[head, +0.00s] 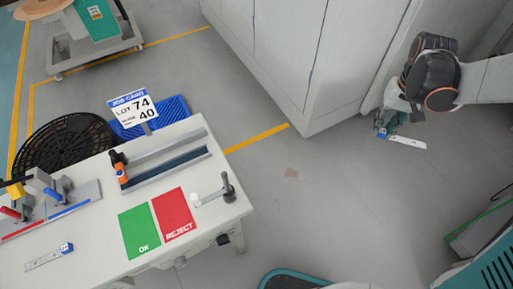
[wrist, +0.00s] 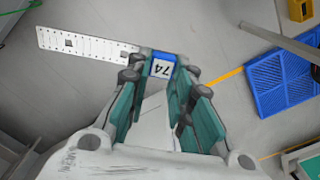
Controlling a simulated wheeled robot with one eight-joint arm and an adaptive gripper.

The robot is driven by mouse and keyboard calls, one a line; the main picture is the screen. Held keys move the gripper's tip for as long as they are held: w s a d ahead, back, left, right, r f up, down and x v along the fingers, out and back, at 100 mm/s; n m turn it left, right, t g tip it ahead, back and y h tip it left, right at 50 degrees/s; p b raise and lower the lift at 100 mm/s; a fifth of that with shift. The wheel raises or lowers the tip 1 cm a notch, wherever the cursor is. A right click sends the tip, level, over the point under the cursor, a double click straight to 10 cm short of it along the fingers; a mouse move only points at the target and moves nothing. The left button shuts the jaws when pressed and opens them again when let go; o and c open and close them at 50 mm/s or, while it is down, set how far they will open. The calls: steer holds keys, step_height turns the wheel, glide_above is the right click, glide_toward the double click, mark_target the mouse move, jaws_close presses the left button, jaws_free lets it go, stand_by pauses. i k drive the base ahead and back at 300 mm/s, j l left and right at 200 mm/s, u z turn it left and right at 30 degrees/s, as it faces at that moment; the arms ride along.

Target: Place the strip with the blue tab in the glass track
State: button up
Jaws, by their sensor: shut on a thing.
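My gripper (head: 386,122) is at the right in the head view, over the floor and well away from the bench. It is shut on a white strip (head: 410,143) by its blue tab (wrist: 162,66), which reads 74. In the wrist view the perforated strip (wrist: 85,45) sticks out to the left of the fingers. Another white strip (head: 42,260) with a blue tab (head: 67,248) lies at the bench's front left. A pale grey rail (head: 165,147) and a dark blue one (head: 165,171) lie at the back of the bench; I cannot tell which is the glass track.
The white bench (head: 90,264) carries a green OK mat (head: 139,232), a red REJECT mat (head: 174,214), an orange bottle (head: 121,174) and a job card (head: 133,106) reading 74 and 40. A large grey cabinet (head: 310,50) stands behind. Open floor lies between bench and gripper.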

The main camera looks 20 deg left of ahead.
mark_target(174, 165)
steer(key=i+u, duration=0.1)
steer(key=u, duration=0.3)
steer(key=i+u, duration=0.15)
steer(key=u, duration=0.25)
steer(key=i+l+u, duration=0.1)
steer(key=u, duration=0.3)
steer(key=l+u, duration=0.1)
steer(key=u, duration=0.3)
steer(key=i+l+u, duration=0.15)
steer(key=u, duration=0.25)
steer(key=i+l+u, duration=0.15)
steer(key=u, duration=0.2)
steer(key=i+l+u, duration=0.15)
steer(key=l+u, duration=0.15)
